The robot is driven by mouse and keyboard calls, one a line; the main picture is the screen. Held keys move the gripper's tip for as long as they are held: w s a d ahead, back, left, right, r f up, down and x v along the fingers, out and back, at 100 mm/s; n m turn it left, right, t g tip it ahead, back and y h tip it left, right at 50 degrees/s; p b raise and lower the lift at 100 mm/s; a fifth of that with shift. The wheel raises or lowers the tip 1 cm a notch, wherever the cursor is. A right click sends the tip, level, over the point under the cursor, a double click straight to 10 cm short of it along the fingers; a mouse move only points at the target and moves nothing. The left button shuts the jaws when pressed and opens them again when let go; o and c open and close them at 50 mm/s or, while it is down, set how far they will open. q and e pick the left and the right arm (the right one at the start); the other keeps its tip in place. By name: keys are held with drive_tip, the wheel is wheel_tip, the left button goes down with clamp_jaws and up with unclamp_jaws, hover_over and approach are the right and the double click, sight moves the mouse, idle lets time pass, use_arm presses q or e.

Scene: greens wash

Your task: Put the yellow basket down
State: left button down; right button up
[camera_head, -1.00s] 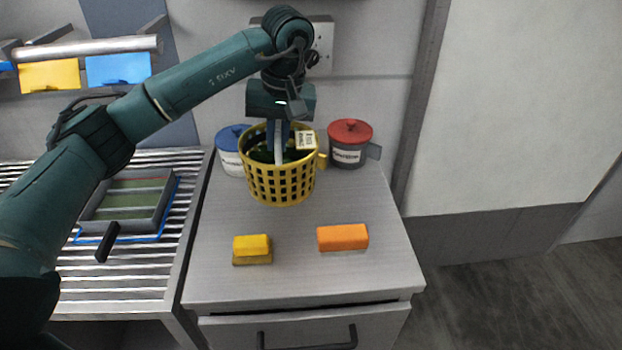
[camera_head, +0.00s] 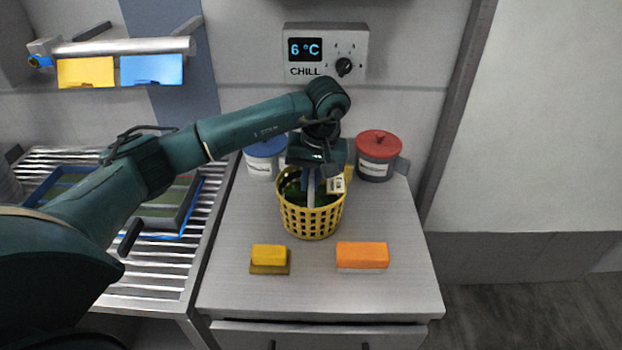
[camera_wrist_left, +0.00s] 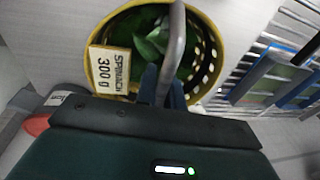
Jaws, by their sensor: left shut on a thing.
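The yellow basket (camera_head: 312,222) is a round lattice basket at the middle of the grey counter (camera_head: 225,285). It looks upright; I cannot tell whether its base touches the counter. My left gripper (camera_head: 311,185) comes down from above and is shut on the basket's grey handle. In the left wrist view the handle (camera_wrist_left: 176,45) runs between the fingers (camera_wrist_left: 165,92). Green leaves (camera_wrist_left: 150,42) lie inside the basket (camera_wrist_left: 96,28), and a tag reading "SPINACH 300 g" (camera_wrist_left: 109,72) hangs at its rim. My right gripper is not in view.
A blue-lidded pot (camera_head: 262,165) and a red-lidded pot (camera_head: 377,160) stand behind the basket. A yellow sponge (camera_head: 269,256) and an orange block (camera_head: 362,255) lie in front. A slatted rack (camera_head: 150,285) with trays is on the left. A chill panel (camera_head: 325,53) is on the wall.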

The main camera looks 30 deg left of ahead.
use_arm(q)
drive_tip(key=shift+f, duration=0.1)
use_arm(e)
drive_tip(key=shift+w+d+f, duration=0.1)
use_arm(q)
drive_tip(key=shift+f, duration=0.1)
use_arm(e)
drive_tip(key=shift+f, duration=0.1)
use_arm(q)
drive_tip(key=c, duration=1.5)
unclamp_jaws()
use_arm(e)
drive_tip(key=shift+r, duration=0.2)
use_arm(q)
wheel_tip(320, 180, up, 12)
drive_tip(key=d+b, duration=0.1)
drive_tip(key=d, duration=0.1)
drive_tip(key=shift+s, duration=0.15)
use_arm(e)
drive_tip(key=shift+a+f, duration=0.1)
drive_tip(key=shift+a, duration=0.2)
